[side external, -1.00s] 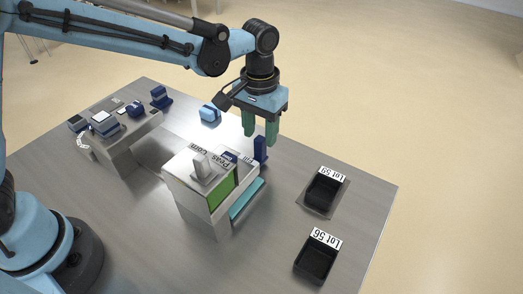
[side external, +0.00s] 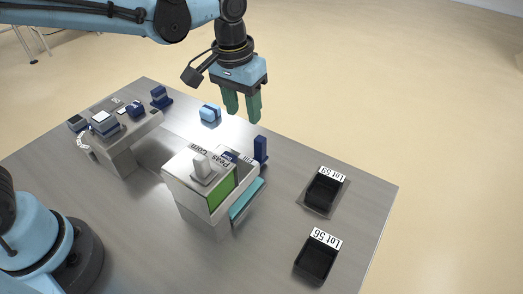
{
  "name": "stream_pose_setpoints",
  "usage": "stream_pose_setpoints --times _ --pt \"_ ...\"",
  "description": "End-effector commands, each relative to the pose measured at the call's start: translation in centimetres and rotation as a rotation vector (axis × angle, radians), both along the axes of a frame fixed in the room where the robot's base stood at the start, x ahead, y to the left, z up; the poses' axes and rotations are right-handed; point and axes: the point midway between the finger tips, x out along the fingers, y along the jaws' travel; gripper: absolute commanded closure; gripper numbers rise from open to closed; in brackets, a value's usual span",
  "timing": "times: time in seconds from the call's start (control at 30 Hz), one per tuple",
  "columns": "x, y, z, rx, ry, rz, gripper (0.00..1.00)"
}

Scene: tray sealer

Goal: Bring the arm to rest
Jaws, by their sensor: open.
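My gripper (side external: 241,107) has two green fingers pointing down, spread apart with nothing between them. It hangs in the air above the far side of the table, beyond the white tray sealer (side external: 187,196) and to the right of a small light-blue block (side external: 210,113). My arm reaches in from the upper left, high over the table.
The sealer has a green panel, a teal ledge (side external: 246,200) and an upright dark-blue piece (side external: 260,149). Black trays labelled Lot 59 (side external: 323,190) and Lot 56 (side external: 314,264) lie at the right. A second station (side external: 122,143) with blue parts stands at the left. The front table area is clear.

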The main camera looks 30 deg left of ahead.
Motion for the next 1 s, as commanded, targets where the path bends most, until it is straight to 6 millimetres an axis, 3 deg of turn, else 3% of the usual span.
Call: stream_pose_setpoints --times 0.3,0.6,0.8,1.0 --pt "-4.4 6.2 2.7 -0.026 -0.205 0.007 0.53" --pt "-8.7 10.6 2.4 -0.006 -0.398 0.010 0.53" --pt "-10.6 12.3 1.4 0.018 -0.492 0.011 0.53" --pt "-11.2 12.8 1.0 0.029 -0.526 0.009 0.53"
